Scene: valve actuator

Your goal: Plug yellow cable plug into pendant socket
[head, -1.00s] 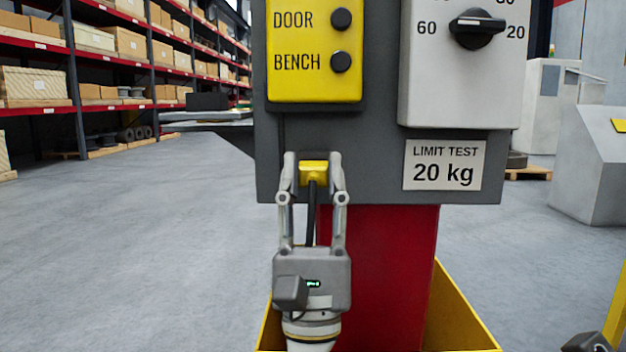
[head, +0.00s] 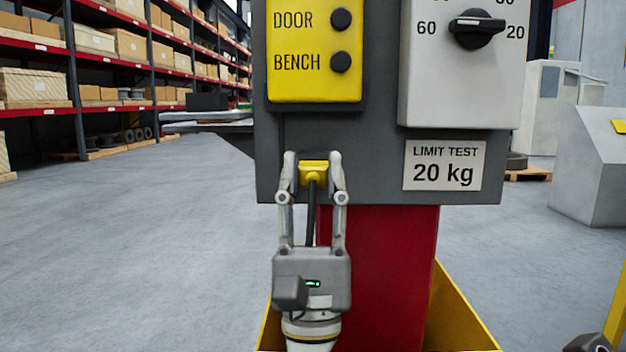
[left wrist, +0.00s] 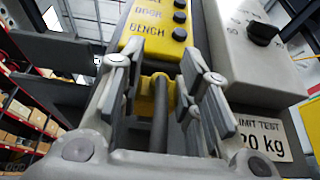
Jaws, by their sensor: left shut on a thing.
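The yellow cable plug (head: 314,168) is between the fingertips of my left gripper (head: 314,172), which is shut on it. The plug is in front of the lower part of the dark grey panel, below the yellow pendant box (head: 314,88) marked DOOR and BENCH. A black cable (head: 311,215) runs down from the plug between the fingers. The left wrist view shows the plug (left wrist: 158,83) between the fingers, with the pendant box (left wrist: 150,25) beyond. I see no socket opening; whether the plug is seated cannot be told.
The dark grey panel (head: 380,160) also carries a grey dial box (head: 462,85) and a LIMIT TEST 20 kg label (head: 444,165). A red column (head: 380,270) stands below it in a yellow-walled base (head: 458,310). Open floor lies to the left, before the shelves.

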